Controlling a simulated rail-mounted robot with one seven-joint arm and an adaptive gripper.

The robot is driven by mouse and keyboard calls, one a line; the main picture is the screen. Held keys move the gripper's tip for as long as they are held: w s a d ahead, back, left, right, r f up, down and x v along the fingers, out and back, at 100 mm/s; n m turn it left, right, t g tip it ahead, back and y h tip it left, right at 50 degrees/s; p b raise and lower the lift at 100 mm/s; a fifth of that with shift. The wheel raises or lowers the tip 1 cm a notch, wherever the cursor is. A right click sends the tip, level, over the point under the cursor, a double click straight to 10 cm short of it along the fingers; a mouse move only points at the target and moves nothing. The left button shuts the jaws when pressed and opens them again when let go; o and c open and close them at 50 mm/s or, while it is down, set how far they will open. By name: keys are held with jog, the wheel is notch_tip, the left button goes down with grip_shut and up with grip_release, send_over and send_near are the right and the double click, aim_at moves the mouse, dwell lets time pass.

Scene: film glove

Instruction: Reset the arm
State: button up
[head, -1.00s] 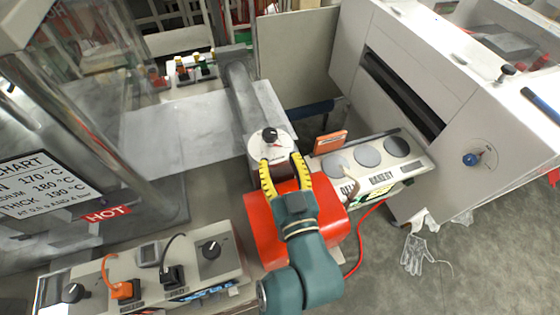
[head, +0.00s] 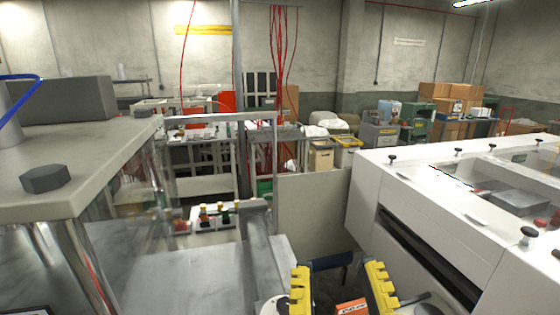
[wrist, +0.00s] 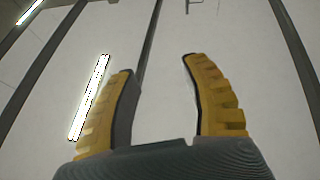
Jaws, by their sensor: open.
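My gripper (head: 341,292) shows at the bottom of the head view as two yellow ribbed fingers pointing up, set wide apart. It is open with nothing between the fingers. In the wrist view my gripper (wrist: 158,75) is also open and empty, with only ceiling behind it. The rest of my arm is below the head view's lower edge.
A white machine (head: 440,215) with a dark slot stands to the right. A clear-walled machine with a grey top (head: 75,165) stands to the left. A metal plate (head: 185,280) lies between. An orange block (head: 352,306) shows low between the fingers.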

notch_tip(320, 180, up, 27)
jog(key=s+d+m+h+p, duration=0.1)
jog(key=p, duration=2.7)
jog(key=shift+s+m+g, duration=0.15)
jog(key=shift+m+g, duration=0.15)
jog(key=shift+m, duration=0.1)
jog(key=shift+d, duration=0.1)
